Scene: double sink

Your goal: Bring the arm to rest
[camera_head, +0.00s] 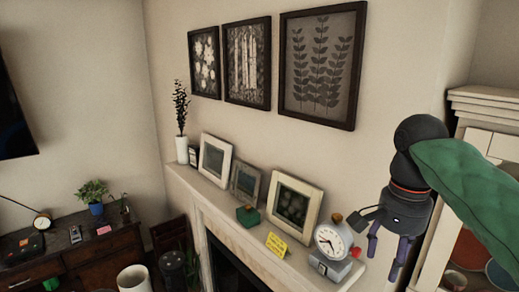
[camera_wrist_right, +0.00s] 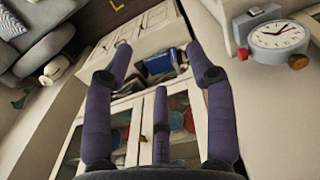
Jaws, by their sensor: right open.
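My right arm (camera_head: 470,190), in a green sleeve, comes in from the right edge of the head view. My right gripper (camera_head: 384,254) hangs at its end with purple fingers pointing down, to the right of the mantel clock. In the right wrist view the gripper's (camera_wrist_right: 160,60) purple fingers are spread wide with nothing between them. My left gripper is not in view.
The white mantel (camera_head: 238,232) holds a clock (camera_head: 333,240), picture frames (camera_head: 294,204), a yellow card (camera_head: 277,244) and a vase (camera_head: 182,150). The clock also shows in the wrist view (camera_wrist_right: 278,34). A cabinet (camera_wrist_right: 125,112) with glass doors lies beyond the fingers.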

